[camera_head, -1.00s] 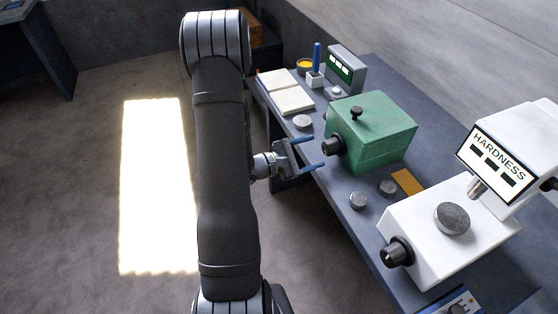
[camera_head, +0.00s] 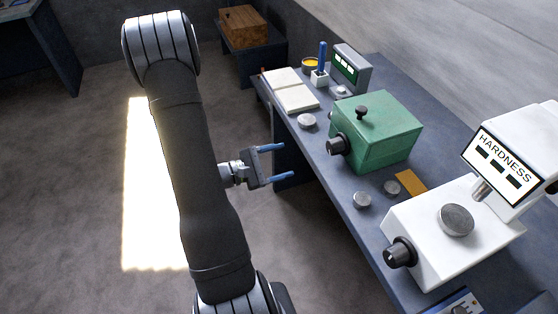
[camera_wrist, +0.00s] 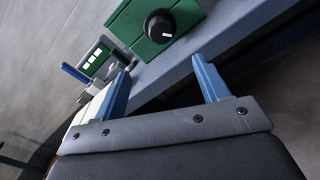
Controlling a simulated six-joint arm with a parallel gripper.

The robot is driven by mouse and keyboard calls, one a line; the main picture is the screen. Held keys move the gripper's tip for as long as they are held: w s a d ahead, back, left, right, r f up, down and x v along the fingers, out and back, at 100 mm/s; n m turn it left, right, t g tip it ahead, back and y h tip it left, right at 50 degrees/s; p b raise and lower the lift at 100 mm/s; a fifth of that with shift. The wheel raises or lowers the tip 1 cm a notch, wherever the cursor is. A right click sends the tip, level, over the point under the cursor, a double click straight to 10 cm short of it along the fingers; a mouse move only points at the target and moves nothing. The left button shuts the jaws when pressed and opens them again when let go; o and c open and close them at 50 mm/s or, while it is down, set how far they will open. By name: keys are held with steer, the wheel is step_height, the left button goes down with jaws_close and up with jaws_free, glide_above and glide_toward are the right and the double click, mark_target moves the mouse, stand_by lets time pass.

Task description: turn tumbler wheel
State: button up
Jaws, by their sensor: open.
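The likely tumbler wheel is a black knob (camera_head: 337,145) on the front of a green box (camera_head: 375,130) standing on the bench. The knob also shows in the wrist view (camera_wrist: 160,26), with a white mark on its face. My gripper (camera_head: 280,164) is open and empty, with two blue fingers pointing right toward the bench. It is left of the knob, with a clear gap between them. In the wrist view the open fingers (camera_wrist: 162,88) lie below the knob, and nothing is between them.
A white hardness tester (camera_head: 455,245) with its own black knob (camera_head: 400,253) stands nearer on the bench (camera_head: 345,205). Small metal discs lie around the green box. An open book (camera_head: 290,90), a blue-handled item and a grey meter (camera_head: 352,68) are at the far end.

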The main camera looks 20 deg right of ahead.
mark_target(329, 147)
steer(key=d+n, duration=0.1)
steer(key=d, duration=0.4)
steer(key=d+n, duration=0.2)
steer(key=d, duration=0.4)
steer(key=d+n, duration=0.2)
steer(key=d, duration=0.4)
steer(key=shift+s+d+r, duration=0.1)
steer(key=shift+s+d, duration=0.1)
steer(key=shift+s, duration=0.05)
steer(key=c, duration=1)
